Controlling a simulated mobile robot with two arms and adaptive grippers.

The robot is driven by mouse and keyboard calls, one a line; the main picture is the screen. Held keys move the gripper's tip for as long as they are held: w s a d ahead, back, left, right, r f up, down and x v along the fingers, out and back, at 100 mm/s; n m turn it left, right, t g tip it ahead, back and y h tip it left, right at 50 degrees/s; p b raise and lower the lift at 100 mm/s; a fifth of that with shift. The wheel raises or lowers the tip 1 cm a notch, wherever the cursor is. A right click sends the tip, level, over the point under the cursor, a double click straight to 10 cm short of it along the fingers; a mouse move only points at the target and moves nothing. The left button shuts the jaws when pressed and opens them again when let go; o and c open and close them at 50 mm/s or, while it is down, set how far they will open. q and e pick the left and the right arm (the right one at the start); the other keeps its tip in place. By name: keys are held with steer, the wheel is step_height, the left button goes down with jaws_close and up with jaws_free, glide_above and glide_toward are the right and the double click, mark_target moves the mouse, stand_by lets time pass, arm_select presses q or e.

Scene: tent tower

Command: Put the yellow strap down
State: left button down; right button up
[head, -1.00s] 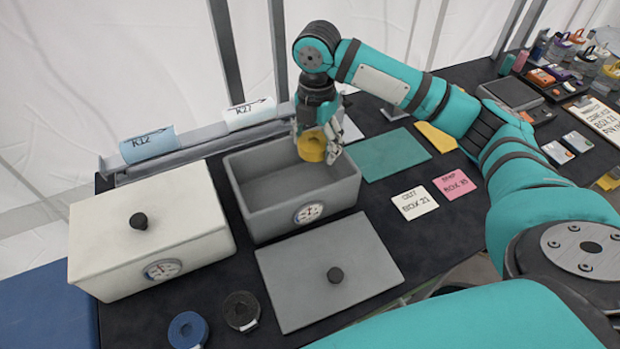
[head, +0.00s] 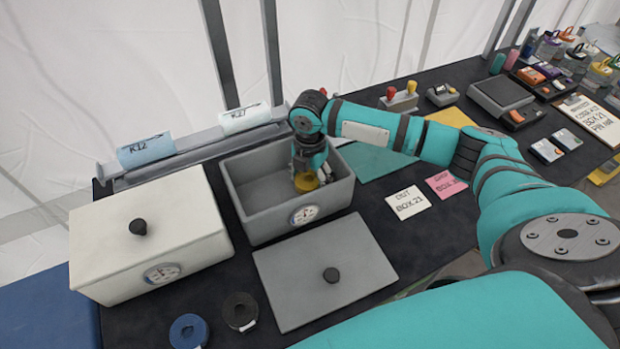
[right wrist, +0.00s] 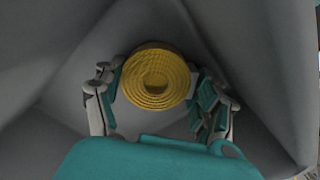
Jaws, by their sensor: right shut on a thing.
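The yellow strap (head: 306,182) is a rolled coil inside the open grey box (head: 240,207), toward its right end. My right gripper (head: 308,175) reaches down into the box and is shut on the strap. In the right wrist view the coil (right wrist: 156,78) sits between the two fingers of the gripper (right wrist: 158,90), with grey box walls around it. I cannot tell whether the coil touches the box floor. My left gripper is not in view.
A grey lid (head: 325,270) lies in front of the box. A closed white box (head: 150,225) stands at left. Blue (head: 188,331) and black (head: 240,311) coils lie at the front. White (head: 408,203) and pink (head: 446,184) cards lie at right.

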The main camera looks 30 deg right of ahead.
mark_target(310, 179)
steer(key=shift+f, duration=0.1)
steer(key=o, duration=1.4)
steer(key=shift+c, duration=0.2)
step_height(310, 179, up, 12)
steer(key=b, duration=0.2)
steer(key=shift+r, duration=0.25)
